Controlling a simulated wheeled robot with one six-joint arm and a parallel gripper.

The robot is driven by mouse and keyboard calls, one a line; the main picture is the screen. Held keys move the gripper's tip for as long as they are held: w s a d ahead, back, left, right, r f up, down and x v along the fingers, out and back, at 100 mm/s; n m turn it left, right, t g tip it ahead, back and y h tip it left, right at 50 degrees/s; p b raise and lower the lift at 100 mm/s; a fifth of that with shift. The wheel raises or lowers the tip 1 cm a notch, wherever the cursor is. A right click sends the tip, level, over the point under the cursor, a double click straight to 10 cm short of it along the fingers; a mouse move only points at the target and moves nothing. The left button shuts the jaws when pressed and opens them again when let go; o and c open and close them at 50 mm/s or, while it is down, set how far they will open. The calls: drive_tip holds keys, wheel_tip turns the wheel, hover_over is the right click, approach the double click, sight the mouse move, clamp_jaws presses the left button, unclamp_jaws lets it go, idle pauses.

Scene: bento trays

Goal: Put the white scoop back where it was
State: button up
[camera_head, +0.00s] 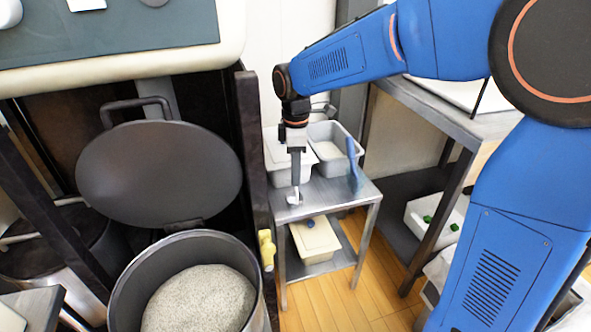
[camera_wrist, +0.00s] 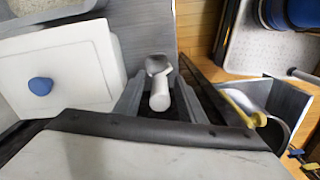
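The white scoop (camera_head: 294,198) is at the front left of the small metal table (camera_head: 335,190), below my gripper (camera_head: 296,186). In the wrist view the scoop (camera_wrist: 158,68) has its pale handle pointing toward the camera, between the two fingers of my gripper (camera_wrist: 159,80). The fingers stand apart, with a narrow gap showing on each side of the handle. I cannot tell whether the scoop rests on the table top or is just above it.
A lidded white container (camera_wrist: 75,65) with a blue knob is left of my gripper in the wrist view. An open metal container (camera_head: 333,145) and an upright blue item (camera_head: 353,165) stand on the table. A large rice pot (camera_head: 150,262) is lower left.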

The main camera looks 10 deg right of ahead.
drive_tip(key=shift+r, duration=0.1)
wheel_tip(320, 180, up, 12)
drive_tip(key=shift+s+d+r, duration=0.1)
drive_tip(key=shift+s+d, duration=0.1)
drive_tip(key=shift+d, duration=0.1)
drive_tip(key=s+d+f+m+t, duration=0.2)
drive_tip(key=s+d+f+m, duration=0.3)
drive_tip(key=s+d+m, duration=0.3)
drive_tip(key=s+d+f+m+t, duration=0.2)
drive_tip(key=s+d+f+m, duration=0.3)
drive_tip(key=s+d+m, duration=0.4)
drive_tip(key=s+d, duration=0.4)
drive_tip(key=s, duration=0.5)
drive_tip(key=shift+s+d+t, duration=0.25)
drive_tip(key=shift+d+t, duration=0.1)
drive_tip(key=shift+t, duration=0.05)
